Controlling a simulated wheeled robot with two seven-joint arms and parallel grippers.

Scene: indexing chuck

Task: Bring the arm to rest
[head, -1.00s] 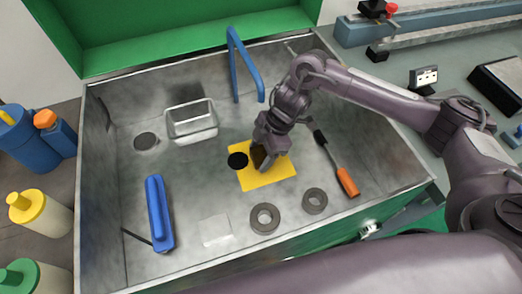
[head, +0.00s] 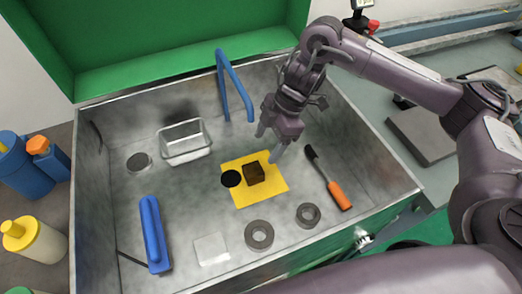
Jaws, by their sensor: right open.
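My right gripper (head: 268,146) is open and empty in the head view. It hangs above the far right part of a yellow square (head: 243,198) on the floor of a grey metal box (head: 170,234). A dark brown block (head: 254,173) sits on the yellow square, apart from the fingers. A black disc (head: 231,179) lies just left of the block. My right arm reaches in from the right over the box's rim. My left gripper is not in view.
Bottles (head: 35,243) stand left of the box. A green lid (head: 170,40) rises behind.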

